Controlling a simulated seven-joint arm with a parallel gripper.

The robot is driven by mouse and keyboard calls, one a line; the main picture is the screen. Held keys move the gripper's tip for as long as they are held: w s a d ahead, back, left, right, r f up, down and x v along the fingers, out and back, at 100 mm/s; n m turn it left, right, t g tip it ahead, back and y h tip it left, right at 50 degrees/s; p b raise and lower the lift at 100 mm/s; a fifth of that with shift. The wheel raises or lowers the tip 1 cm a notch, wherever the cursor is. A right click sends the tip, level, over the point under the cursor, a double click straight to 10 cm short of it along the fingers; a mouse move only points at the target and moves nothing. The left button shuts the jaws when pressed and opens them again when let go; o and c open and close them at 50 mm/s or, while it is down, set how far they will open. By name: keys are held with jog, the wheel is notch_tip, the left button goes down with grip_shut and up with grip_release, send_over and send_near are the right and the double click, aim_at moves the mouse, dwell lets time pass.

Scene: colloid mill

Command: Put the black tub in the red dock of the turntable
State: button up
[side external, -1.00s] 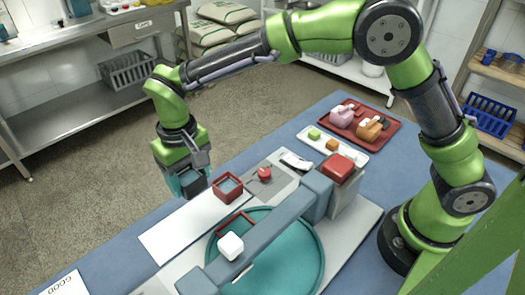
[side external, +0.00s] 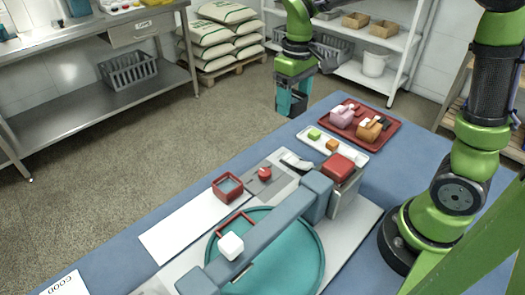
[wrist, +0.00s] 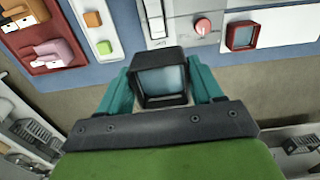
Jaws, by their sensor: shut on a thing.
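My gripper (side external: 291,105) is shut on the black tub (wrist: 160,62). In the wrist view the square, open-topped tub sits between the two teal fingers, its inside grey. In the side view it is small and partly hidden by the fingers, held in the air beyond the table's far edge. The teal turntable (side external: 295,262) lies at the table's front, apart from the gripper. A red frame (side external: 238,221), seemingly the red dock, shows at its far left rim. The grey beam and white block hide part of it.
A grey beam (side external: 275,230) with a white block (side external: 230,245) crosses above the turntable. A red square tub (side external: 228,187) stands on the white strip by a red knob (side external: 264,173). A white tray (side external: 332,145) and a red tray (side external: 365,127) with loaded items lie at the back right.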

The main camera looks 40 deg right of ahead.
jog(key=w+a+f, duration=0.2)
jog(key=a+f, duration=0.1)
jog(key=a, duration=1)
jog(key=w+a+f, duration=0.1)
jog(key=a+f, duration=0.3)
jog(key=a, duration=1)
jog(key=shift+w+a+f, duration=0.15)
jog(key=shift+w+f, duration=0.05)
jog(key=shift+w, duration=0.2)
notch_tip(320, 180, down, 10)
jog(key=shift+r, duration=0.2)
jog(key=shift+f, duration=0.2)
jog(key=o, duration=1.1)
jog(key=shift+c, duration=0.2)
